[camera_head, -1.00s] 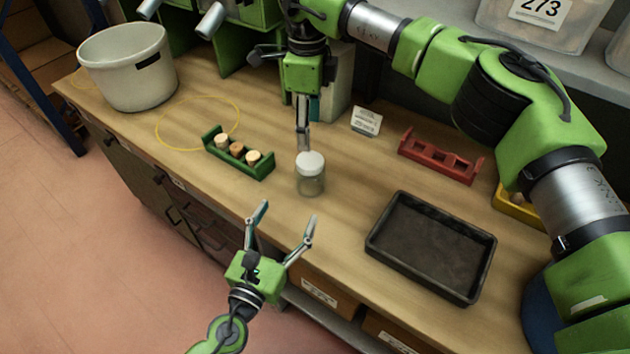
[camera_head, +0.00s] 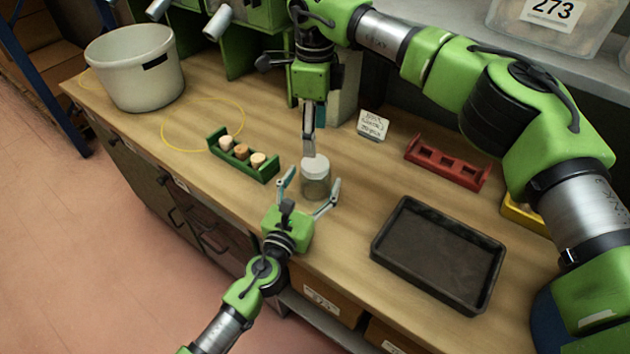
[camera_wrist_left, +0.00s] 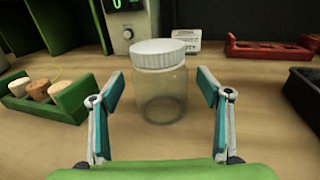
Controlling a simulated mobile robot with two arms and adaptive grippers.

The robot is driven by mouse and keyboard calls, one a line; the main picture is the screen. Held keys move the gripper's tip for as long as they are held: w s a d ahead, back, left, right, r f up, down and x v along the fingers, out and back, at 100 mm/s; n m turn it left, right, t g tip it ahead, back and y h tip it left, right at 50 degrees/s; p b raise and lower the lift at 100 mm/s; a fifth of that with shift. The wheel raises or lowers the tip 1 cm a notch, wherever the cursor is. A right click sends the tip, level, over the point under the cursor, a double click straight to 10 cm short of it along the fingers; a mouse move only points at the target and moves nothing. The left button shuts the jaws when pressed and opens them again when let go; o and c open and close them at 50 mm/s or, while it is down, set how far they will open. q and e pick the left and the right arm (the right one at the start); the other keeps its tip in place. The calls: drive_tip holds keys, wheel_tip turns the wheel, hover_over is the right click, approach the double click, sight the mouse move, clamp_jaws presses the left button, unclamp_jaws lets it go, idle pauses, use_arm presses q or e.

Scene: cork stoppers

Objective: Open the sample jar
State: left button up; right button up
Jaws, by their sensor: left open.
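The sample jar (camera_head: 315,187) is clear glass and stands upright on the bench with its white lid (camera_head: 315,165) on. It also shows in the left wrist view (camera_wrist_left: 161,97), where it looks empty. My left gripper (camera_head: 309,184) is open at the front of the jar, one finger toward each side with gaps visible. The wrist view shows these fingers (camera_wrist_left: 160,88) left and right of the glass, below the lid. My right gripper (camera_head: 309,153) points down above or just behind the lid. Whether its fingers are parted is unclear.
A green rack (camera_head: 243,166) with several corks stands left of the jar. A black tray (camera_head: 378,249) lies to the right, with a red rack (camera_head: 446,173) behind it. A small white sign (camera_head: 372,125) stands behind the jar. A white bucket (camera_head: 133,80) is at far left.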

use_arm(q)
drive_tip(key=shift+w+d, duration=0.25)
drive_tip(key=shift+w, duration=0.35)
